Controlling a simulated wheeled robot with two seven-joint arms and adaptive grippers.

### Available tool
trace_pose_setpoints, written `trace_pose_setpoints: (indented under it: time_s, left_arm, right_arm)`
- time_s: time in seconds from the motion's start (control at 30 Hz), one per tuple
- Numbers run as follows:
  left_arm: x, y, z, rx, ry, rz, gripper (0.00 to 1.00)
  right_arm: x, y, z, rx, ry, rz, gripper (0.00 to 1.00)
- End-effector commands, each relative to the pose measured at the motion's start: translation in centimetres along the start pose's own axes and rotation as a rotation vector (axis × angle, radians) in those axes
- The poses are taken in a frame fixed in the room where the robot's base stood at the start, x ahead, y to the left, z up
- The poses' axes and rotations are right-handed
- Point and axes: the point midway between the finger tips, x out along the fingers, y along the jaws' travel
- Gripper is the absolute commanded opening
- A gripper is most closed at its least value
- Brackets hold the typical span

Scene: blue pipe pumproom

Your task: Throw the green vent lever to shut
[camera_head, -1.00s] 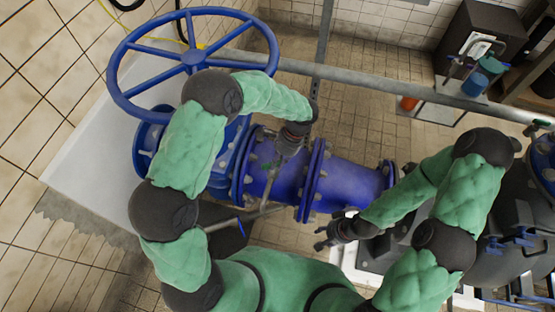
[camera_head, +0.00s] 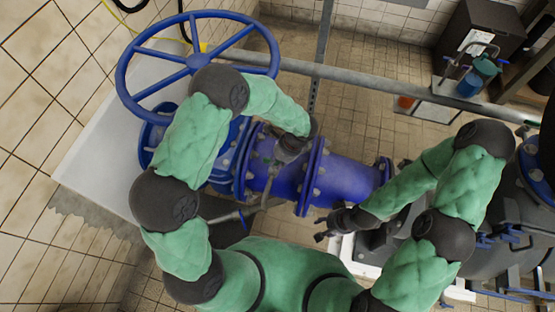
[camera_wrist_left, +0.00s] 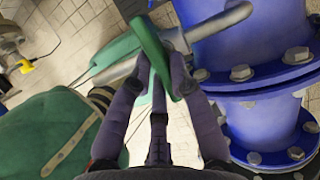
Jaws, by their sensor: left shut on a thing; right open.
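The green vent lever (camera_wrist_left: 152,48) shows in the left wrist view as a flat green bar, tilted, its upper end leaning left. My left gripper (camera_wrist_left: 160,68) is shut on it, with one finger on each side. In the head view my left gripper (camera_head: 279,164) points down beside the blue flanged pipe (camera_head: 340,181), and my own wrist hides most of it and the lever. My right gripper (camera_head: 326,226) is open and empty, at the pipe's near right end, apart from the lever.
A large blue handwheel (camera_head: 122,76) stands at the upper left. A grey horizontal pipe (camera_head: 400,92) crosses behind the blue pipe. Dark machinery (camera_head: 480,262) stands at the right. In the left wrist view, a bolted blue flange (camera_wrist_left: 270,72) lies close to the right of the gripper.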

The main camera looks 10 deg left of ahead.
Motion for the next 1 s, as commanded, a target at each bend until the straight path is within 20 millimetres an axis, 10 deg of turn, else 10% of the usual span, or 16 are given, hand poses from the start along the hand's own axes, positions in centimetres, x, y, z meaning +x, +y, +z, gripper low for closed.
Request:
trace_pose_setpoints:
  time_s: [0.47,0.5,0.57,1.0]
  left_arm:
    - [0.0,-0.03,-0.02,0.018,0.0,-0.007,0.0]
    - [0.0,-0.03,-0.02,0.018,0.0,-0.007,0.31]
    - [0.0,-0.03,-0.02,0.017,0.0,-0.007,0.44]
    - [-0.79,-0.08,0.01,0.015,0.0,-0.008,0.44]
  right_arm:
    - [-0.07,-0.03,0.01,0.0,0.0,0.0,0.44]
    - [-0.07,-0.03,0.0,0.0,0.0,0.0,0.44]
    - [-0.07,-0.03,0.0,0.0,0.0,0.0,0.44]
    - [-0.08,-0.03,-0.01,0.0,0.0,0.0,0.44]
